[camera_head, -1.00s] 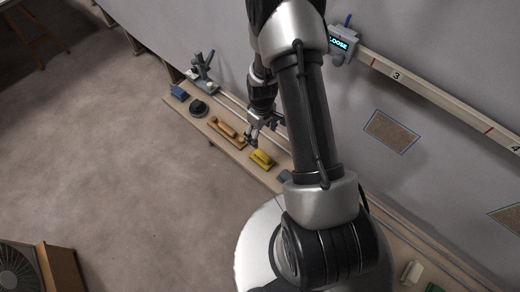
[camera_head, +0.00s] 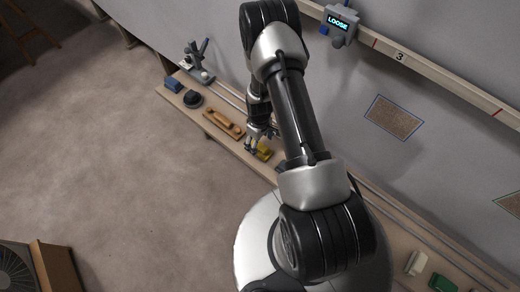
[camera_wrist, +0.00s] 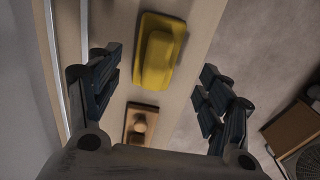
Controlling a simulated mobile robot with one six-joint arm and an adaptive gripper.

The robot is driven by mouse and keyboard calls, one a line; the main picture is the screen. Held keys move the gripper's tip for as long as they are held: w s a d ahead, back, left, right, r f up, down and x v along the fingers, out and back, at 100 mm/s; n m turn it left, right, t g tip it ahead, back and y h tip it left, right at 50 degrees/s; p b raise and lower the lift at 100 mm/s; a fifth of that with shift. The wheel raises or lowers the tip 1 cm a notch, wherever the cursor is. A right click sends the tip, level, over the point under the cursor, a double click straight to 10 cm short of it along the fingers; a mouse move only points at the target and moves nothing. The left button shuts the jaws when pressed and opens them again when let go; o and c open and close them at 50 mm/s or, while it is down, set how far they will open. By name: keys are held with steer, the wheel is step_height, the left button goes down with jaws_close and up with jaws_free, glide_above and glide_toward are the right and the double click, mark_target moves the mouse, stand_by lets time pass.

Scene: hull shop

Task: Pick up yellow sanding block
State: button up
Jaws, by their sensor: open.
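The yellow sanding block (camera_wrist: 160,52) lies on the narrow wooden shelf (camera_wrist: 204,22). In the wrist view it is ahead of my gripper (camera_wrist: 157,92) and lies across the space between the two fingers, somewhat beyond their tips. I cannot tell the exact height left between the fingertips and the block.
A wooden sanding block (camera_head: 224,122) lies left of the yellow one. Beyond it are a black round tool (camera_head: 193,99), a blue block (camera_head: 173,85) and a grey clamp-like device (camera_head: 200,62). A rail runs along the wall side. A white block (camera_head: 416,263) and green block (camera_head: 442,283) lie far right.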

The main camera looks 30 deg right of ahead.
mark_target(260, 146)
steer(key=f+b, duration=0.1)
steer(key=f, duration=0.3)
steer(key=shift+w+d+f+b, duration=0.15)
steer(key=shift+d+f+b, duration=0.05)
steer(key=shift+f+b, duration=0.2)
steer(key=shift+r, duration=0.1)
steer(key=shift+c, duration=0.3)
steer(key=c, duration=1.1)
